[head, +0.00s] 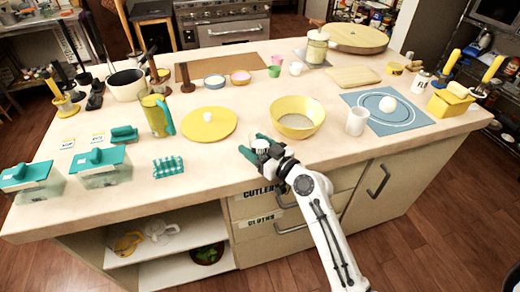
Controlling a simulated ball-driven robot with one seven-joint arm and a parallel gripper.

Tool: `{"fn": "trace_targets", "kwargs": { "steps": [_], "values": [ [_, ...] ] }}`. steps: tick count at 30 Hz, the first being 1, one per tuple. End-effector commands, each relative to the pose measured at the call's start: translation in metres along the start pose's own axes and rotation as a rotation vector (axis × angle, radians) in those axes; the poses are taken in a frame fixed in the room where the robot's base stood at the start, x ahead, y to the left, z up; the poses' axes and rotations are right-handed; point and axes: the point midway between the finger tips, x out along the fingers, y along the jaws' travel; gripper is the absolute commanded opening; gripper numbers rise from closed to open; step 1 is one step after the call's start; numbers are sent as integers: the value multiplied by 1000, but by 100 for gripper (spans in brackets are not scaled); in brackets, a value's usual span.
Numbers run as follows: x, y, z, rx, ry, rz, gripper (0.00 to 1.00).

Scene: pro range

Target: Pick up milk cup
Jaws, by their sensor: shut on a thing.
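My gripper (256,147), with teal fingertips, is at the front edge of the counter, left of and in front of the yellow bowl. It is shut on a small pale, cup-like thing (258,143), mostly hidden by the fingers and wrist. I cannot tell for sure that this is the milk cup, or whether it touches the counter. A white mug (356,121) stands upright at the right, between the yellow bowl and the blue mat, apart from my gripper. A smaller white cup (296,69) stands farther back.
The yellow bowl (297,118) and the yellow plate (208,125) are just behind my gripper. A blue mat (412,118) with a white ball lies at right. A yellow pitcher (154,116) and teal-lidded boxes (98,167) stand at left. The front counter between cloth and gripper is bare.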

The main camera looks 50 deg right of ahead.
Motion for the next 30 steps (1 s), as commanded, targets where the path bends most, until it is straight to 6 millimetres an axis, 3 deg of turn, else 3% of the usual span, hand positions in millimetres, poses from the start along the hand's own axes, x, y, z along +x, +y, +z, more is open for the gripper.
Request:
{"fn": "trace_targets", "kwargs": {
  "steps": [7, 20, 30],
  "values": [
    [0, 0, 0, 0, 0, 0, 23],
    [0, 0, -4, -1, 2, 0, 23],
    [0, 0, -24, -2, 3, -2, 23]
  ]
}}
